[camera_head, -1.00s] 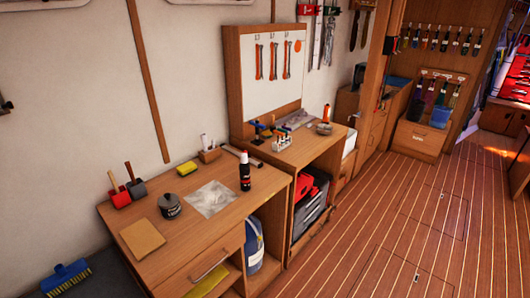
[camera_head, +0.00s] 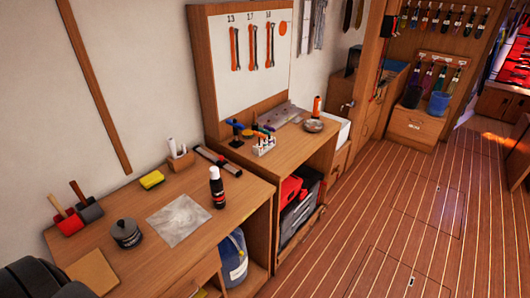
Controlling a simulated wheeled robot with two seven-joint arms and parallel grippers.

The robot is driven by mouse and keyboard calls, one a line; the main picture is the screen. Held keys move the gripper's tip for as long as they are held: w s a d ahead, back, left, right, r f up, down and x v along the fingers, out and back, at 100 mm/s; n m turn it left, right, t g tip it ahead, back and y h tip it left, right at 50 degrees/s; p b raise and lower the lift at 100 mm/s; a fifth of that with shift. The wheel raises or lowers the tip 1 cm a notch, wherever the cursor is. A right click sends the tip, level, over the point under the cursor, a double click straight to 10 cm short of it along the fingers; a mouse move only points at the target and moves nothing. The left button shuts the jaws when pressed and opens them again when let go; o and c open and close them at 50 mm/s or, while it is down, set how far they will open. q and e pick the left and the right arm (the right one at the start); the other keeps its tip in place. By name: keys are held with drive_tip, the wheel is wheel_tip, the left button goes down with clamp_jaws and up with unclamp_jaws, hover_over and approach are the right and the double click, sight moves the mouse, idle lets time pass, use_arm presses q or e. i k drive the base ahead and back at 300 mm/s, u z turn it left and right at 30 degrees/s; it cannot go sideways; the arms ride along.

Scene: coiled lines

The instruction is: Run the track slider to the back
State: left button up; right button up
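A short dark track with pale ends (camera_head: 217,160) lies on the wooden workbench, at the back near the wall and beside the taller cabinet. Neither of my grippers is in view, and nothing is seen touching the track. A dark rounded shape at the lower left corner looks like part of my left arm; its fingers do not show.
A tool board (camera_head: 250,55) rises behind. The plank floor at right is clear.

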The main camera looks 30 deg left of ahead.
sight(220, 163)
drive_tip(key=z, duration=0.2)
drive_tip(key=i, duration=1.8)
drive_tip(key=u, duration=0.75)
